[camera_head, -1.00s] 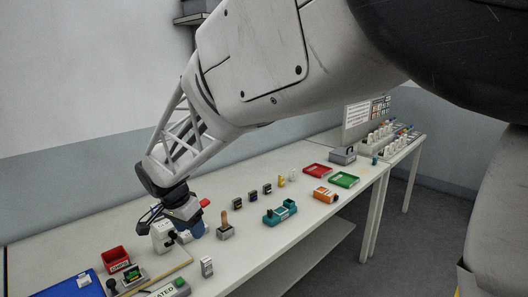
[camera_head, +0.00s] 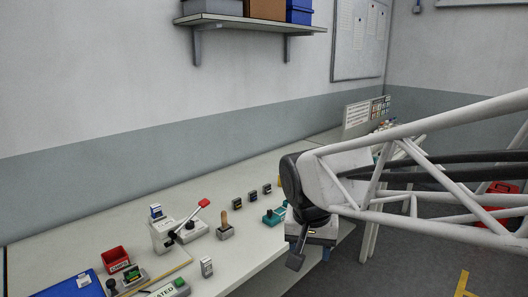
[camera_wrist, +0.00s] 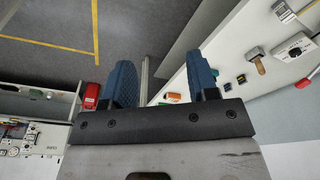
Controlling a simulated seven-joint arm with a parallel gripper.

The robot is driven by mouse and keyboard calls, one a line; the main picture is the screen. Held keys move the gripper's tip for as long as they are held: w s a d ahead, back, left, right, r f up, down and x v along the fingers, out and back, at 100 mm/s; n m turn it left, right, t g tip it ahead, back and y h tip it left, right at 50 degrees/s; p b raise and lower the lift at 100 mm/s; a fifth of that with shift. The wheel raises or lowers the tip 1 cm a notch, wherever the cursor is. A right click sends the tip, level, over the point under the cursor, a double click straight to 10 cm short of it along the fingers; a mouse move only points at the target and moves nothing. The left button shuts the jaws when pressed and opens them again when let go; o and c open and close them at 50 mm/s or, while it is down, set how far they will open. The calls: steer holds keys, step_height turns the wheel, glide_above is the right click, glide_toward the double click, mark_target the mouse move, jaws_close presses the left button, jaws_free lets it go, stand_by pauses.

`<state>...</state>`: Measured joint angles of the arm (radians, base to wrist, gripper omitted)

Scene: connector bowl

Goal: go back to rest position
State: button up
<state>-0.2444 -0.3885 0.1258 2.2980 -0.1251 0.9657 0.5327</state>
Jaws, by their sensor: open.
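My gripper (camera_wrist: 163,85) shows in the wrist view with two blue fingers spread apart and nothing between them. In the head view my gripper (camera_head: 322,245) hangs at the front edge of the long white table (camera_head: 100,227), at the right of the picture.
A press with a red-tipped lever (camera_head: 203,203), a wooden-handled stamp (camera_head: 225,228), a red bin (camera_head: 115,258) and a blue mat (camera_head: 75,288) are on the table. A shelf (camera_head: 250,22) hangs above. The floor (camera_wrist: 45,25) has yellow lines.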

steer(key=s+d+f+n, duration=0.2)
steer(key=s+d, duration=0.7)
steer(key=s, duration=0.4)
steer(key=shift+s+f+t+y, duration=0.15)
steer(key=shift+f+t+y, duration=0.15)
steer(key=shift+t, duration=0.1)
steer(key=shift+d, duration=0.1)
stand_by(2.3)
